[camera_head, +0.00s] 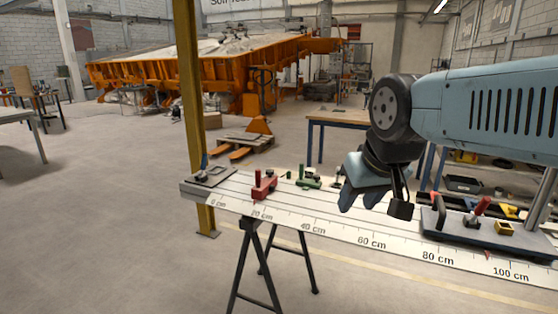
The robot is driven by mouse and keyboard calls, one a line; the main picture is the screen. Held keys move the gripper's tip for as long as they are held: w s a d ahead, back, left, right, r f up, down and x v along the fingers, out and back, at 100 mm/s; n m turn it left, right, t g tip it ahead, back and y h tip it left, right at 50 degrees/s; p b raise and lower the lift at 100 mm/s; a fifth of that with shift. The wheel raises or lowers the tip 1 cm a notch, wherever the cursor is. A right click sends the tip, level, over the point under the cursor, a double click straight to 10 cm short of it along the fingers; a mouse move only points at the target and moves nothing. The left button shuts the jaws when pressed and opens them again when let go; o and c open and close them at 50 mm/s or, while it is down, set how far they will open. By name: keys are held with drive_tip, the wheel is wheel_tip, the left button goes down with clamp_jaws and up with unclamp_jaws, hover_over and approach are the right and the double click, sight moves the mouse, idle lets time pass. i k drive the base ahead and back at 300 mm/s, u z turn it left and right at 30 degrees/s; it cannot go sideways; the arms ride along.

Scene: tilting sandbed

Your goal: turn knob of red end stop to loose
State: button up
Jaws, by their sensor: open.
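The red end stop (264,188) sits on the scaled bench rail (330,225) near the 20 cm mark. Its upright red knob (258,175) stands at its top; whether it is tight or loose cannot be told at this size.
A green stop (308,181) stands just right of the red one, with small dark parts beyond it. A plate with a red-handled clamp (480,207) lies at the rail's right. A yellow post (190,100) rises by the left end. A trestle (250,262) carries the rail.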

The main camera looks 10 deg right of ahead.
sight(270, 172)
drive_tip(key=z, duration=0.2)
drive_tip(key=i, duration=1.4)
drive_tip(key=u, duration=0.15)
